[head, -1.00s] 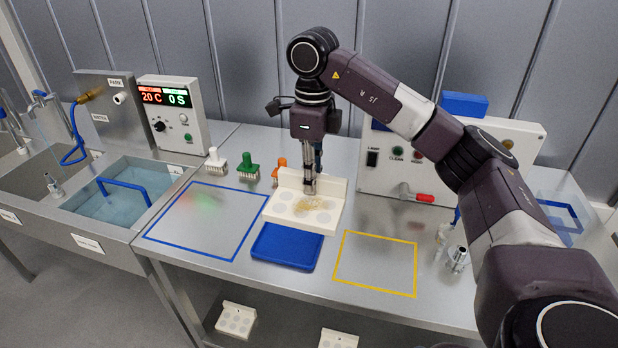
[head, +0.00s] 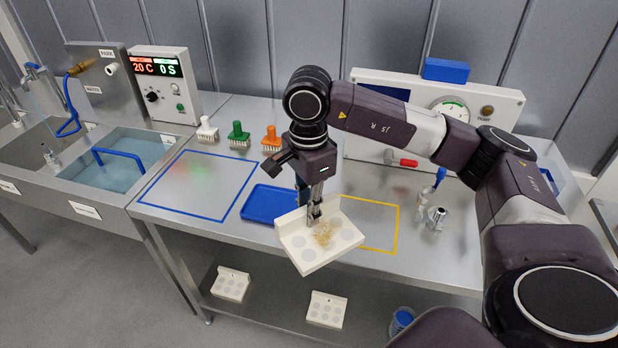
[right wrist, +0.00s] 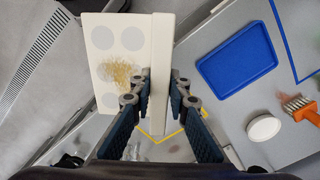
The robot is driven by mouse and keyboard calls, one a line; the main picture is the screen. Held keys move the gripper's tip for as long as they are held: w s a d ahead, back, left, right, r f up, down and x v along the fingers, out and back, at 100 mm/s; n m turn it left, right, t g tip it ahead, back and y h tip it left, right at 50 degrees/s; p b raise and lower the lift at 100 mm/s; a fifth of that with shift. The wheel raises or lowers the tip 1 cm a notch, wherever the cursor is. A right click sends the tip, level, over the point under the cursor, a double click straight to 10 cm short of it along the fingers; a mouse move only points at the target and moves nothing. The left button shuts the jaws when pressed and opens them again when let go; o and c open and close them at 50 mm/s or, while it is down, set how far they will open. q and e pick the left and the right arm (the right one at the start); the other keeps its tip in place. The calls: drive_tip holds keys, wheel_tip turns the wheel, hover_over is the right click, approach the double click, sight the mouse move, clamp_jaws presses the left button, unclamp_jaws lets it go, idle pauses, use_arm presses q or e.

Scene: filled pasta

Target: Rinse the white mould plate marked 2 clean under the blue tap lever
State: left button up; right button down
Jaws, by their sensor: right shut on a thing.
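My right gripper (head: 315,212) is shut on the upright wall of a white mould plate (head: 300,257). The plate is held tilted in the air in front of the table's front edge. Yellowish residue lies on its face among grey round spots, also clear in the right wrist view (right wrist: 103,42). I cannot read a number on it. The tap with a blue lever (head: 36,67) stands at the sink on the far left, well away from the plate. My left gripper is not in view.
Two more white mould plates (head: 231,283) (head: 326,310) lie on the lower shelf. A blue tray (head: 270,203), blue-outlined area (head: 200,187), and white, green and orange brushes (head: 238,133) are on the table. A water-filled basin (head: 125,170) is at left.

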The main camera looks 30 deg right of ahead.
sight(307, 264)
drive_tip(key=s+a+f+n, duration=0.1)
drive_tip(key=s+f+n, duration=0.1)
drive_tip(key=n, duration=0.1)
drive_tip(key=s+a+f+n, duration=0.2)
drive_tip(key=f+n, duration=0.1)
drive_tip(key=s+a+f+n, duration=0.1)
drive_tip(key=s+f+n, duration=0.1)
drive_tip(key=n, duration=0.1)
drive_tip(key=shift+s+a+f, duration=0.2)
drive_tip(key=shift+a+f, duration=0.15)
drive_tip(key=s+a+f+n, duration=0.5)
drive_tip(key=s+f+n, duration=0.1)
drive_tip(key=n, duration=0.3)
drive_tip(key=shift+s+f+n, duration=0.15)
drive_tip(key=shift+f+n, duration=0.15)
drive_tip(key=shift+f, duration=0.5)
